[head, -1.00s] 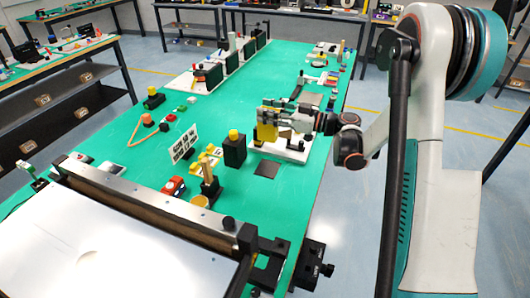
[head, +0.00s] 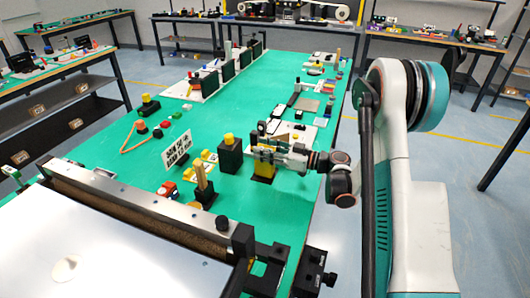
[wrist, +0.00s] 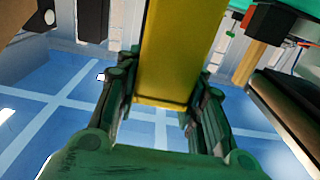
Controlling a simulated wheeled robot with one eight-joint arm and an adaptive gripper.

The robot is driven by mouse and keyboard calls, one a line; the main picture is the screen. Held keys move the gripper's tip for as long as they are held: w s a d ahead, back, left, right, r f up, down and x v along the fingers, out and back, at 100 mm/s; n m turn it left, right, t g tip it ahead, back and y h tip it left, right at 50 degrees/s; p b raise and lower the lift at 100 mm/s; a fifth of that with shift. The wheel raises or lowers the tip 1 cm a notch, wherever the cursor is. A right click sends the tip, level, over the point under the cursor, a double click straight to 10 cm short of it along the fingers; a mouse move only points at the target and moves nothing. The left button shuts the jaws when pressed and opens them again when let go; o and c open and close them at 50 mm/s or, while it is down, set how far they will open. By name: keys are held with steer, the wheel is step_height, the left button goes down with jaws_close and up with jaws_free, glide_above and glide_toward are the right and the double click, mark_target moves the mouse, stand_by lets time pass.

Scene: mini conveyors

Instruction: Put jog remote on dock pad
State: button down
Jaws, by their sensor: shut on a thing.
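The yellow jog remote (head: 264,168) is held upright between the fingers of my gripper (head: 267,156) in the head view. In the wrist view the remote (wrist: 172,55) is a broad yellow body between the two green fingers of my gripper (wrist: 165,115). The dark square dock pad (head: 262,179) shows only as a thin dark patch around the remote's lower end. The remote covers most of it, and I cannot tell whether the two touch.
A black box with a yellow button (head: 230,153) stands close to the remote's left. A white base plate (head: 306,135) lies behind my gripper. A wooden-post holder (head: 203,186), a printed sign (head: 177,150) and a large roller machine (head: 140,207) are to the left and front.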

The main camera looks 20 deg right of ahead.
steer(key=c, duration=1.1)
jaws_free()
steer(key=shift+o, duration=0.2)
steer(key=shift+s+d+r, duration=0.1)
steer(key=shift+d+r, duration=0.05)
steer(key=p+v, duration=0.4)
steer(key=v, duration=0.7)
steer(key=shift+s+d, duration=0.2)
steer(key=shift+d, duration=0.05)
steer(key=shift+a, duration=0.1)
